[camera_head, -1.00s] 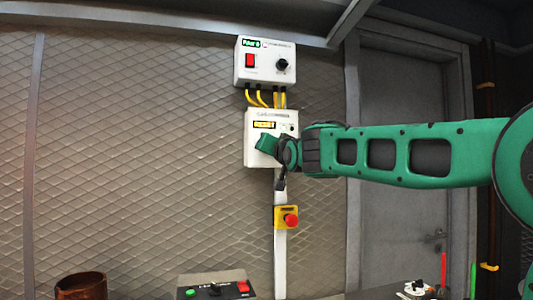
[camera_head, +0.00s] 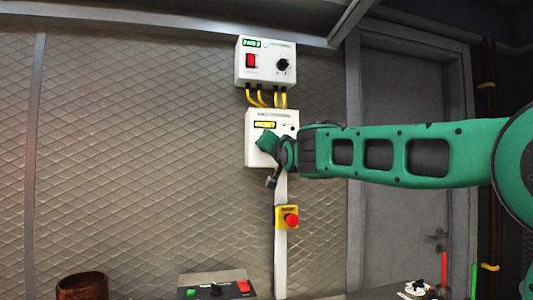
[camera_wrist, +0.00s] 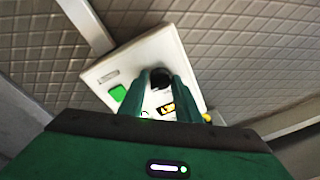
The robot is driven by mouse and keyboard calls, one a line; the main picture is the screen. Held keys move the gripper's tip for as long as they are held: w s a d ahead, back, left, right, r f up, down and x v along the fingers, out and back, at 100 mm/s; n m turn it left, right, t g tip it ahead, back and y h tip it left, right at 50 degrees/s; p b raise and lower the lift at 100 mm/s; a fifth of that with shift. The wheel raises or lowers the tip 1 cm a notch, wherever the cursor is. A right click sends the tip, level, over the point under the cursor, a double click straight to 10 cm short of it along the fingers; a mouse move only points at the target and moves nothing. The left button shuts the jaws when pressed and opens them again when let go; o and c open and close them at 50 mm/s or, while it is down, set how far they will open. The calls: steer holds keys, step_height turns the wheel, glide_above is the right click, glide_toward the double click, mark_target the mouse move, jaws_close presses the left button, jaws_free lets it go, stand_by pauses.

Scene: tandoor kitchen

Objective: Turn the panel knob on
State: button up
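The lower white panel box (camera_head: 258,118) hangs on the mesh wall below another white box. Its front shows a yellow label and a small dark dot in the head view; my gripper (camera_head: 266,143) covers its lower part. In the wrist view the box face (camera_wrist: 115,80) appears tilted, with a green square (camera_wrist: 118,93), a yellow label (camera_wrist: 166,109) and a black knob (camera_wrist: 160,76). My green fingers (camera_wrist: 163,84) stand on either side of the knob, close against it, and look shut on it. The knob's pointer mark is hidden.
The upper white box (camera_head: 264,75) has a red switch and a black knob. Yellow cables (camera_head: 264,97) join the two boxes. A red stop button (camera_head: 291,220) on a yellow base sits below on the white conduit. A control box (camera_head: 217,287) stands lower down.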

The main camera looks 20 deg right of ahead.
steer(key=shift+o, duration=1.4)
steer(key=shift+w+d+f, duration=0.1)
steer(key=shift+f, duration=0.05)
steer(key=s+f, duration=0.1)
steer(key=s, duration=0.9)
steer(key=shift+s+f, duration=0.2)
steer(key=shift+s, duration=0.15)
